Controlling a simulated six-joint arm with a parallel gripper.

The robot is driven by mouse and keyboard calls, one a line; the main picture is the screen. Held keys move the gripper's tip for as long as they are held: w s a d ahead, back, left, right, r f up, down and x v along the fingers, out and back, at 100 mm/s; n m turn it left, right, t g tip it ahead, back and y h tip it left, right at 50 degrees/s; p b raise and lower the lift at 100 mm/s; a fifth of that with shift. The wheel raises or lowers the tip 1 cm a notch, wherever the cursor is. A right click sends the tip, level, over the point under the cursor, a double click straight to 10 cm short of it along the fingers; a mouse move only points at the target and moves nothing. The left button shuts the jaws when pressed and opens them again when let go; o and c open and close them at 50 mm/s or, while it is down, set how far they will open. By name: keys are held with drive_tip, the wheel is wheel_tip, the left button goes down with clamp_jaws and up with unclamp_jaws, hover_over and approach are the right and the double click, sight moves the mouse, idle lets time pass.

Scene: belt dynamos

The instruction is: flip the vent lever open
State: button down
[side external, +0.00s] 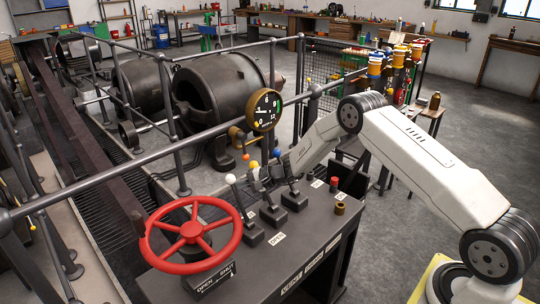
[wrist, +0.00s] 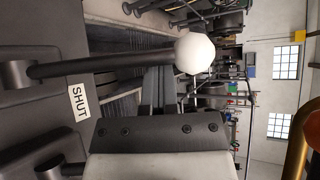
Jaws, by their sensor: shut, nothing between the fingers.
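Three levers with ball knobs stand on the dark console. The white-knobbed lever (side external: 230,179) is at the left, the yellow-knobbed one (side external: 253,165) in the middle and the blue-knobbed one (side external: 277,153) at the right. My gripper is shut and empty, close to the rod; contact is unclear.
A red handwheel (side external: 191,231) stands left of the levers, and a round gauge (side external: 264,110) behind them. A metal handrail (side external: 150,137) runs behind the console. Red (side external: 334,184) and brass (side external: 340,207) fittings sit at the console's right.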

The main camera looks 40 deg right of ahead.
drive_tip(key=s+n+t+y, duration=0.3)
drive_tip(key=s+n+t, duration=0.1)
drive_tip(key=s, duration=1)
drive_tip(key=shift+f, duration=0.45)
drive_tip(key=shift+s+a+f, duration=0.1)
drive_tip(key=shift+s+f, duration=0.05)
drive_tip(key=shift+s, duration=0.05)
drive_tip(key=s+d+f, duration=0.3)
drive_tip(key=s+d, duration=0.2)
drive_tip(key=d, duration=0.1)
drive_tip(key=shift+s+d+f+t, duration=0.3)
drive_tip(key=shift+s+d+f, duration=0.05)
drive_tip(key=shift+d+f, duration=0.05)
idle(0.4)
